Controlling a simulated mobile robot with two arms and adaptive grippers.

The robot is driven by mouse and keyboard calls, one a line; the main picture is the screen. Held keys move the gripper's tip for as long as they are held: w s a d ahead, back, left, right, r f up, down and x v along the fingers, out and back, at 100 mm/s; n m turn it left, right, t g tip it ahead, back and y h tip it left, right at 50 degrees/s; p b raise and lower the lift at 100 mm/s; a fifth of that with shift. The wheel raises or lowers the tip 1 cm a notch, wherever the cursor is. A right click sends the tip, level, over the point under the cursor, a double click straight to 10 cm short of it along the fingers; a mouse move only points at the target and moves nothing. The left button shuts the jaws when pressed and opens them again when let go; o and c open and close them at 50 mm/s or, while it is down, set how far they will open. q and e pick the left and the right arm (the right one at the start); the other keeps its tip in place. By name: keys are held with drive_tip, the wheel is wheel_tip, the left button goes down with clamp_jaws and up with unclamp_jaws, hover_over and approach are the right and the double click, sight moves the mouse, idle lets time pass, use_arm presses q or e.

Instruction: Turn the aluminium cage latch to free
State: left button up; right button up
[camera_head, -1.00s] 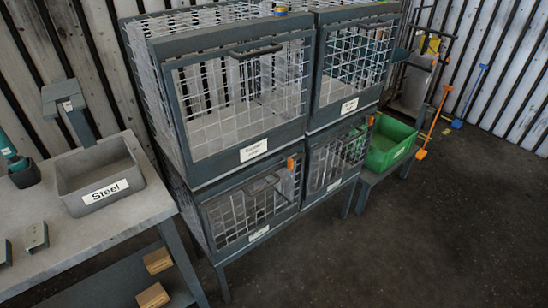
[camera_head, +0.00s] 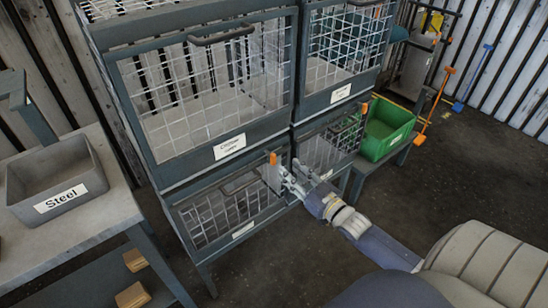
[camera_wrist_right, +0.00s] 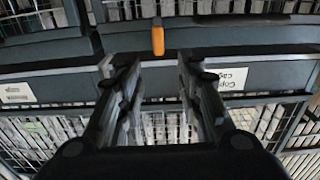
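An orange latch (camera_head: 273,158) stands upright at the upper right corner of the lower left cage (camera_head: 235,212). It also shows in the right wrist view (camera_wrist_right: 157,38), between and just beyond the fingertips. My right gripper (camera_head: 287,178) is in front of that corner, just right of and below the latch in the head view. In the wrist view the gripper (camera_wrist_right: 155,65) is open and empty, a finger on each side of the latch's line; contact is not visible. The lower cages' labels are too small to read, so I cannot tell which is aluminium. My left gripper is not in view.
The upper left cage (camera_head: 200,165) bears a label (camera_head: 229,146) that seems to read copper. Another orange latch (camera_head: 364,108) is on the lower right cage. A green bin (camera_head: 385,128) stands right, a Steel bin (camera_head: 60,180) left. The floor in front is clear.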

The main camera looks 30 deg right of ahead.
sight(275, 157)
drive_tip(key=w, duration=0.8)
drive_tip(key=shift+w+a+f, duration=0.1)
drive_tip(key=shift+a, duration=0.15)
clamp_jaws()
